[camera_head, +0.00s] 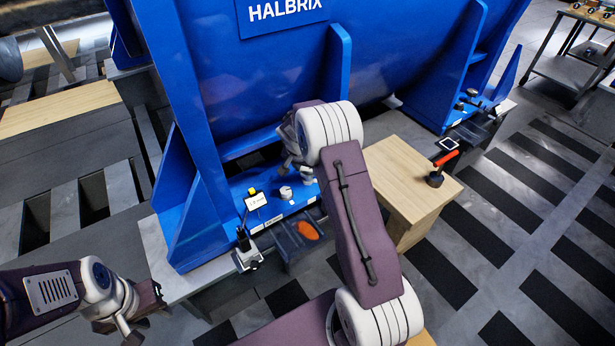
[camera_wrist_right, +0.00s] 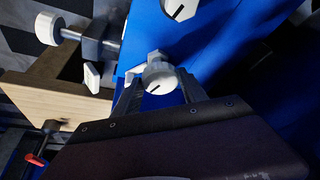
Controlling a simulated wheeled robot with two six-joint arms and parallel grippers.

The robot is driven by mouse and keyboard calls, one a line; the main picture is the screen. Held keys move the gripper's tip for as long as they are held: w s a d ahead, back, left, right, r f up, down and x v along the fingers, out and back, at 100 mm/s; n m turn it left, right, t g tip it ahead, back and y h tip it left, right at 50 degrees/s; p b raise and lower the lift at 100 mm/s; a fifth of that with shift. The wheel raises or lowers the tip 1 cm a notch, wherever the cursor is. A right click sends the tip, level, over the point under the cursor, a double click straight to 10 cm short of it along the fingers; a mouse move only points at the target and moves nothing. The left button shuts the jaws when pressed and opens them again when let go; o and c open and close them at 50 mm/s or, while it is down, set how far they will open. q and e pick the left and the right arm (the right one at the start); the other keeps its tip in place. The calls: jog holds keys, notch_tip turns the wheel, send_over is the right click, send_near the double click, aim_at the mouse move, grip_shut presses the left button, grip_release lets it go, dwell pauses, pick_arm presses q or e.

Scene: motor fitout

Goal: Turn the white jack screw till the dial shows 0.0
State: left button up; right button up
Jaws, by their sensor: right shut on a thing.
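In the right wrist view, my right gripper (camera_wrist_right: 162,90) is shut on a white knob with a dark line on its face, the white jack screw (camera_wrist_right: 158,76), beside the blue motor foot. In the head view, my right arm hides most of this gripper above the foot. The dial (camera_head: 256,201) is a small white display with a yellow top, on a stand at the foot's front edge; its figures are too small to read. My left gripper (camera_head: 145,312) is at the lower left, empty, with its dark fingertips apart.
The large blue motor (camera_head: 270,75) fills the middle. A dark tray with an orange thing (camera_head: 308,230) hangs at the front edge. A wooden block (camera_head: 410,180) stands to the right, with a red-handled tool (camera_head: 440,168) on it. Striped floor lies beyond.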

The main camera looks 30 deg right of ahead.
jog(key=shift+w+a+f+m+g, duration=0.1)
jog(key=shift+m+g, duration=0.2)
jog(key=shift+m, duration=0.6)
jog(key=shift+m+g+h, duration=0.3)
jog(key=shift+m, duration=0.6)
jog(key=m+p, duration=0.1)
jog(key=m+g, duration=0.1)
jog(key=m, duration=0.1)
jog(key=shift+w+r+p, duration=0.15)
jog(key=shift+r+p, duration=0.05)
jog(key=shift+p, duration=0.2)
pick_arm(q)
jog(key=shift+r+p, duration=0.75)
jog(key=shift+r, duration=0.5)
pick_arm(e)
jog(key=shift+w+f+m+g, duration=0.1)
jog(key=shift+m+g, duration=0.5)
jog(key=shift+m, duration=0.6)
pick_arm(q)
jog(key=shift+r, duration=0.1)
pick_arm(e)
jog(key=o, duration=1.4)
jog(key=shift+f, duration=0.1)
jog(key=shift+c, duration=0.2)
